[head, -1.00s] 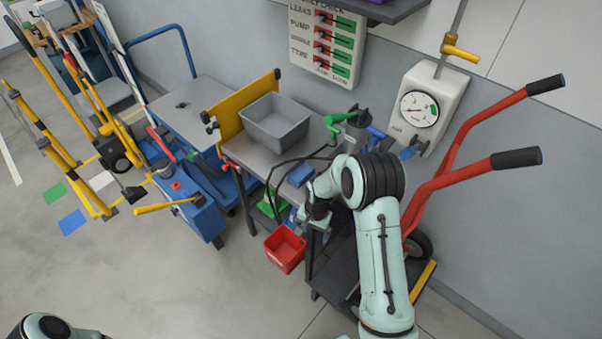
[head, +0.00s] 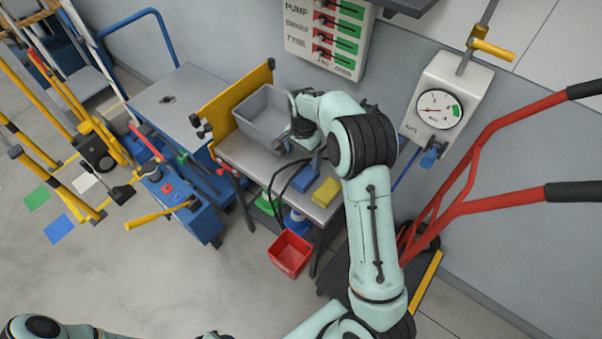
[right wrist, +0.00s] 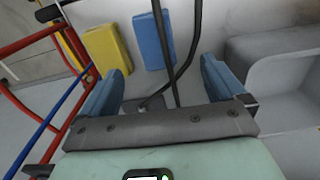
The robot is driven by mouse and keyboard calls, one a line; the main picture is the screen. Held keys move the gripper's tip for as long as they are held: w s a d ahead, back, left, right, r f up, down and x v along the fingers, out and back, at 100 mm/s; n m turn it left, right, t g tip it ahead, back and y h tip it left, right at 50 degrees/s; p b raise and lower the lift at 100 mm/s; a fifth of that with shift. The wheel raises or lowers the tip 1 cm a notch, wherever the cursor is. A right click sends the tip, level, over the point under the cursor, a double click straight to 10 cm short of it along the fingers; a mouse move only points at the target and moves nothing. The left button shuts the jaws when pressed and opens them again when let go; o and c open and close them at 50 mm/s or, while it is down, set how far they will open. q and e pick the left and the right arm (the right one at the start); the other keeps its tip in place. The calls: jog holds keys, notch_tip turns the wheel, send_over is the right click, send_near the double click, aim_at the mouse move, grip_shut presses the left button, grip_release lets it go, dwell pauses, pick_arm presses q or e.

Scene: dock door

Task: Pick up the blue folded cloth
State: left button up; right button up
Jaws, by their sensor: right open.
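The blue folded cloth (head: 306,173) lies on the grey top of the workbench (head: 248,160), beside a yellow block-shaped item (head: 326,191). In the right wrist view the blue cloth (right wrist: 152,42) shows beyond the fingers, partly crossed by a dark cable. My right gripper (head: 284,142) is over the bench near the grey bin, up and left of the cloth in the head view. In the right wrist view its blue-grey fingers (right wrist: 163,90) stand wide apart with nothing gripped between them. My left gripper is out of view.
A grey bin (head: 250,128) stands on the bench close to my right gripper. Black cables (head: 274,182) loop over the bench's front edge. A red bin (head: 290,254) hangs below. A red-handled trolley (head: 490,205) stands at the right.

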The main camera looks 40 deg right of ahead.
send_over(304, 176)
notch_tip(304, 176, down, 5)
jog(key=shift+r, duration=0.1)
jog(key=shift+w+f, duration=0.2)
jog(key=shift+f, duration=0.35)
notch_tip(304, 176, down, 5)
jog(key=shift+s+f, duration=0.1)
jog(key=shift+c, duration=0.4)
jog(key=c, duration=1.1)
